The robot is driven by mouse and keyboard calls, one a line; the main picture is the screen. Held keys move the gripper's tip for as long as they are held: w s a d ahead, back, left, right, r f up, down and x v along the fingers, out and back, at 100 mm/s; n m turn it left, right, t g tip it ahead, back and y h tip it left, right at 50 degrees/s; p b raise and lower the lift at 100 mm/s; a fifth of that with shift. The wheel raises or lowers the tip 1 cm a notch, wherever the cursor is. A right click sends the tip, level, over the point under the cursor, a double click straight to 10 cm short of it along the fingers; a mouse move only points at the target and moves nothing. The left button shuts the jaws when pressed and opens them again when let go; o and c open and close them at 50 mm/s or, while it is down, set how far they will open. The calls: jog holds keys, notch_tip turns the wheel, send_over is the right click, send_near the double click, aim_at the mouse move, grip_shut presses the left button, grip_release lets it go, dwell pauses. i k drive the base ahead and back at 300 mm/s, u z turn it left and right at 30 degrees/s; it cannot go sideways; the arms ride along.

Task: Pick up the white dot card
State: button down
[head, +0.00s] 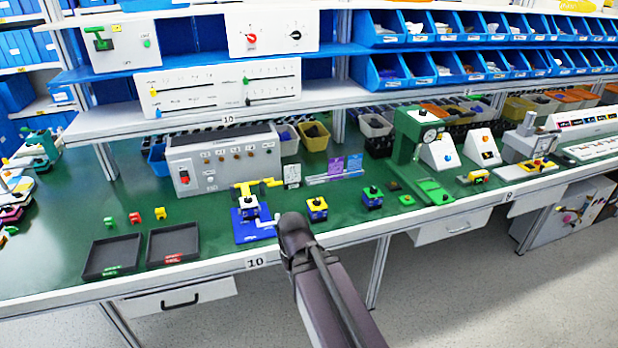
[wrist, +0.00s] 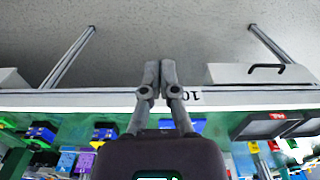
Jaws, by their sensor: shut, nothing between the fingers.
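The white dot card (head: 291,175) appears to be the small white card with dark marks standing at the back of the green bench, right of the yellow fixture. Its marks are too small to read. That view shows the purple card (wrist: 85,161) at lower left; I cannot make out the white card there. The fingers do not show in the head view.
A grey control box (head: 222,160) stands behind the yellow and blue fixture (head: 250,212). Small blue and yellow blocks (head: 317,208) sit near the front edge. A green press (head: 412,150) stands right of the cards. Two black trays (head: 174,245) lie at left.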

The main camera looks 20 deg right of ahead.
aim_at(292, 173)
jog(key=u, duration=0.05)
jog(key=k, duration=0.65)
jog(key=z, duration=0.6)
jog(key=i, duration=1.65)
jog(key=u, duration=0.45)
